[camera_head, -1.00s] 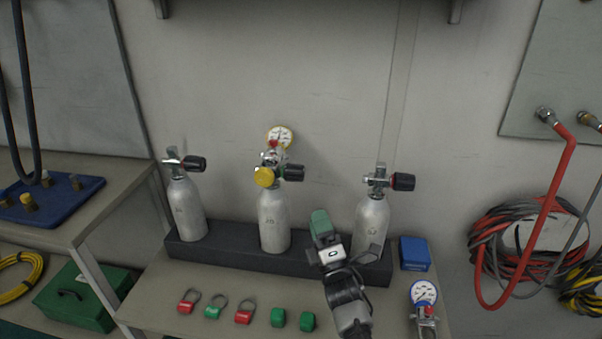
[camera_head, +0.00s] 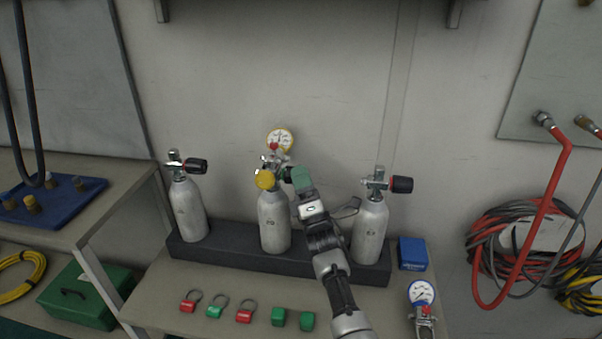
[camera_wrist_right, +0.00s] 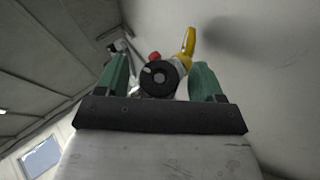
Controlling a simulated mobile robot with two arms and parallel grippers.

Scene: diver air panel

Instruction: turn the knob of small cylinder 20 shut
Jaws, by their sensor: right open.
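Three silver small cylinders stand in a dark rack (camera_head: 225,258): a left one (camera_head: 188,212), a middle one (camera_head: 274,222) and a right one (camera_head: 369,232). Their number marks are too small to read. The middle cylinder carries a gauge (camera_head: 280,139) and a yellow cap (camera_head: 265,180). My right gripper (camera_head: 299,178), with green fingers, is at the right side of its valve and hides most of its knob. In the right wrist view the black round knob (camera_wrist_right: 158,80) sits between the open fingers, with a gap on each side. My left gripper is out of view.
A blue box (camera_head: 413,253) and a loose gauge (camera_head: 421,293) are at the right.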

